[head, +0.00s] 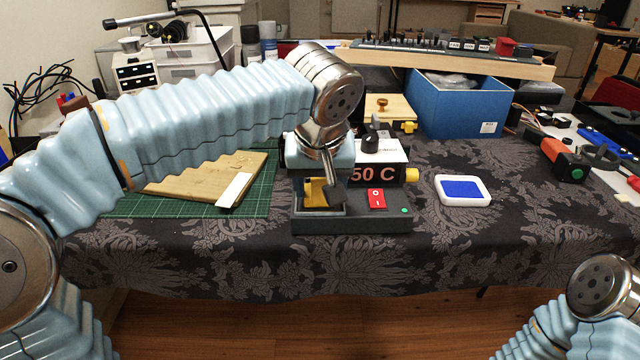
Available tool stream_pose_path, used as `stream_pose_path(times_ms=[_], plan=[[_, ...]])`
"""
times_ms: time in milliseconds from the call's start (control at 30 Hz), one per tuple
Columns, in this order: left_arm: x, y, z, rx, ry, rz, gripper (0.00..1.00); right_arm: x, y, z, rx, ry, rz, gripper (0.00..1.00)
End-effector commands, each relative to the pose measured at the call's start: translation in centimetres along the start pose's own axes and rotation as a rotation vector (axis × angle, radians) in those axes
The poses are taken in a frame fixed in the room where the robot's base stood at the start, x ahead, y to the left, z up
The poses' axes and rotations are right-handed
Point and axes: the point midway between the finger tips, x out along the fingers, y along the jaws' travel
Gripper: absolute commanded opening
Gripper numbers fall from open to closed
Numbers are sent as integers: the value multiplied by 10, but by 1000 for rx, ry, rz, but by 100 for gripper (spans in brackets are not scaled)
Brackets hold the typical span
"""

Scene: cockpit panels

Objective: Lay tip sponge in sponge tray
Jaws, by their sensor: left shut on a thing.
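My left gripper (327,194) points down over the left part of the soldering station and is shut on the yellow tip sponge (311,190). The fingers hide part of the sponge. The sponge is tilted up on edge, just above or touching the dark sponge tray (318,212) at the station's front left; I cannot tell which. The soldering station (385,215) has a "50 C" display, a red switch and a green light. My right gripper is out of view; only part of my right arm shows at the bottom right.
A white case with a blue top (463,190) lies right of the station. A green cutting mat (262,190) with a wooden board (205,180) lies to the left. A blue box (458,105) stands behind. The cloth in front is clear.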

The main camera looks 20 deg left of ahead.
Motion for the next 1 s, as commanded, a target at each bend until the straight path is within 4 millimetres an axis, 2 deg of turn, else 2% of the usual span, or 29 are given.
stream_pose_path(times_ms=[333,367,500,867,1000], plan=[[4,0,2,-1,1,1,34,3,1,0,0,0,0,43],[2,0,1,-1,1,1,63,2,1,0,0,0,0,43],[2,0,1,-1,1,1,84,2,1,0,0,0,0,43],[-4,0,0,-1,1,1,84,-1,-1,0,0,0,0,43],[-28,1,-1,0,4,5,84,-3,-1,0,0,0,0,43]])
